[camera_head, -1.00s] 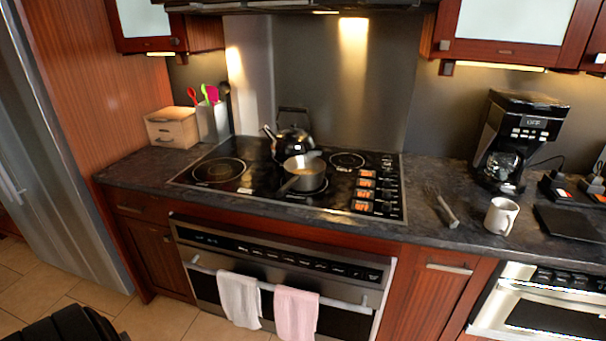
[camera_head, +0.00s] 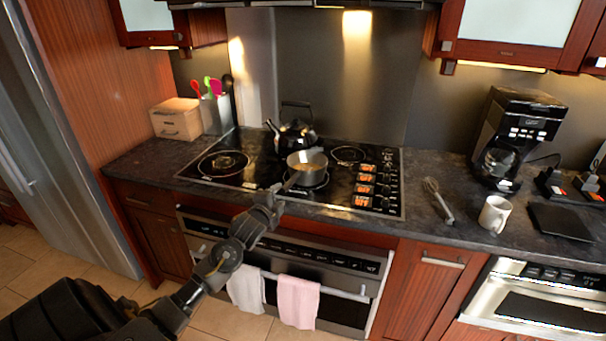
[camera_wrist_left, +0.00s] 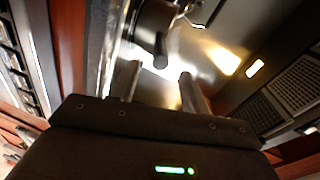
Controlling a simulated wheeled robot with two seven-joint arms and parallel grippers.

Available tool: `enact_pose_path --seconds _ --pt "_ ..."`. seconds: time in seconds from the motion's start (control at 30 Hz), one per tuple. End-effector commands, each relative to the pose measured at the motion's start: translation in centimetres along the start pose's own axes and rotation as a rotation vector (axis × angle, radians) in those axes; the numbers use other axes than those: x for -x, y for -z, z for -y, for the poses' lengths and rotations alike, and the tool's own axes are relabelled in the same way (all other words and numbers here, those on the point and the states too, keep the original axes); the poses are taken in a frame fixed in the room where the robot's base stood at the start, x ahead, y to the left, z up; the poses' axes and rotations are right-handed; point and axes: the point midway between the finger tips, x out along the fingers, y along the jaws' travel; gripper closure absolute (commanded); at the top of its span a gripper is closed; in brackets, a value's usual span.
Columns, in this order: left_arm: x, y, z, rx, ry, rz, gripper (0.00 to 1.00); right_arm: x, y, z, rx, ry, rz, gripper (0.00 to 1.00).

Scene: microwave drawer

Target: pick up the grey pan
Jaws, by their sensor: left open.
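The grey pan (camera_head: 309,170) sits on the cooktop, in front of the black kettle, its handle pointing toward the front left. My left gripper (camera_head: 278,190) is at the cooktop's front edge, close to the handle's end. In the left wrist view the pan (camera_wrist_left: 153,22) shows at the top with its dark handle pointing down. The handle's end lies just beyond the two spread fingertips of the left gripper (camera_wrist_left: 158,72), roughly in line with the gap. The left gripper is open and empty. My right gripper is not in view.
The black kettle (camera_head: 297,138) stands right behind the pan on the cooktop (camera_head: 237,176). An oven with two towels (camera_head: 298,302) is below the counter. A whisk (camera_head: 438,201), a white mug (camera_head: 494,214) and a coffee maker (camera_head: 517,135) stand or lie to the right.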

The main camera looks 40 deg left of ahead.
Motion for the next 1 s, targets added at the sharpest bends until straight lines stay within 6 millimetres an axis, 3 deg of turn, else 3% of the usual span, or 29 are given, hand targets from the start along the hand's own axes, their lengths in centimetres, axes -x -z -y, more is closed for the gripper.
enact_pose_path --seconds 0.17,0.47,0.8,1.0 --pt "-2.4 0.0 0.2 0.0 0.0 0.0 0.54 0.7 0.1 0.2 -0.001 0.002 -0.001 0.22" --pt "-3.4 0.0 0.2 0.001 0.0 0.0 0.54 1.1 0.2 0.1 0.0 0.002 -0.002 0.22" --pt "-7.5 0.1 0.2 0.002 -0.001 0.0 0.54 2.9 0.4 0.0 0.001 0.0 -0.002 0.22" --pt "-8.3 0.0 0.0 0.001 -0.001 0.0 0.54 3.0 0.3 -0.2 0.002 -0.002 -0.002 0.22"
